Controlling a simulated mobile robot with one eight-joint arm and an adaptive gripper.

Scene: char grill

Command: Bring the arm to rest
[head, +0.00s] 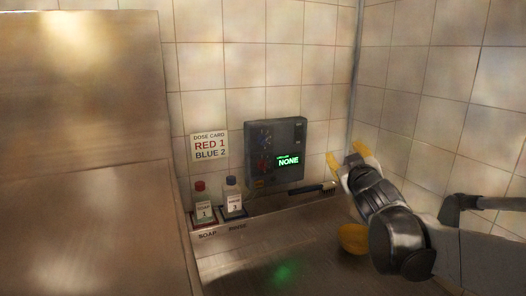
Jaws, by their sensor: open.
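My gripper (347,156) is at the right of the head view, raised above the metal counter (300,257). Its yellow fingertips are spread apart, and nothing shows between them. My arm reaches in from the right edge, with a black wrist joint below the gripper. The fingers are apart from the dark wall box on their left, as far as this one view shows.
A dark dispenser box (289,133) reading "NONE" hangs on the tiled wall. Soap bottle (202,205) and rinse bottle (234,196) stand left of it under a dose card (209,146). A dark-handled tool (312,188) and a yellow round object (352,238) are near my arm.

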